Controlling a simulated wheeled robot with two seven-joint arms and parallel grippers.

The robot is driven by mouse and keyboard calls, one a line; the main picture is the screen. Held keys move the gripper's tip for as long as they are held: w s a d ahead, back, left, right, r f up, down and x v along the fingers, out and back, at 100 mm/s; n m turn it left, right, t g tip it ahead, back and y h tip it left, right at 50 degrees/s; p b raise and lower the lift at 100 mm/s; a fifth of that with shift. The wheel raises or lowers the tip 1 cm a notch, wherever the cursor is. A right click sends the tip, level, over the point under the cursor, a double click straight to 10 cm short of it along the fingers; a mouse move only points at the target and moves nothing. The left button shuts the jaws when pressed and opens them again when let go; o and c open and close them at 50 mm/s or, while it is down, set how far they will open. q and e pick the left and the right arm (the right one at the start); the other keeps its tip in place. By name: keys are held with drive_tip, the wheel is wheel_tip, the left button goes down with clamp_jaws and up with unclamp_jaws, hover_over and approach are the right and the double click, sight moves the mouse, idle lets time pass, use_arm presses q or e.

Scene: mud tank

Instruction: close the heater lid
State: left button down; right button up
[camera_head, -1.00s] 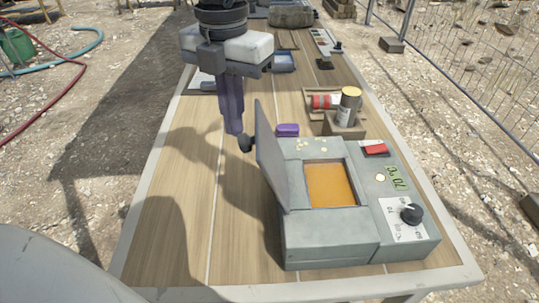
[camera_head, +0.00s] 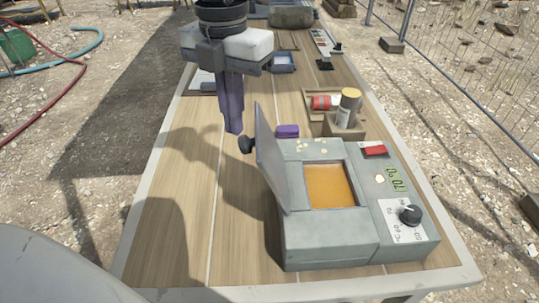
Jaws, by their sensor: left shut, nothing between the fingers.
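The grey heater (camera_head: 330,244) stands near the front right of the table. Its lid (camera_head: 270,165) is open, standing up steeply on the left side of the heater, with a dark round knob (camera_head: 246,145) on its outer face. The opening shows an orange-brown inside (camera_head: 330,186). My left gripper (camera_head: 233,130) points down, its purple fingers shut and empty. In the picture its tips are just above and left of the lid knob; I cannot tell whether they touch it. My right gripper is not in view.
Behind the heater are a purple block (camera_head: 287,131), a wooden holder (camera_head: 342,128) with a yellow-capped bottle (camera_head: 349,105), and a red-and-white container (camera_head: 324,102). The heater has a red switch (camera_head: 374,150) and a black dial (camera_head: 409,214). The wooden tabletop (camera_head: 180,210) left of the heater is clear.

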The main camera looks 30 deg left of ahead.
use_arm(q)
wheel_tip(320, 180, up, 7)
drive_tip(key=p, duration=0.4)
drive_tip(key=shift+r, duration=0.15)
idle(1.0)
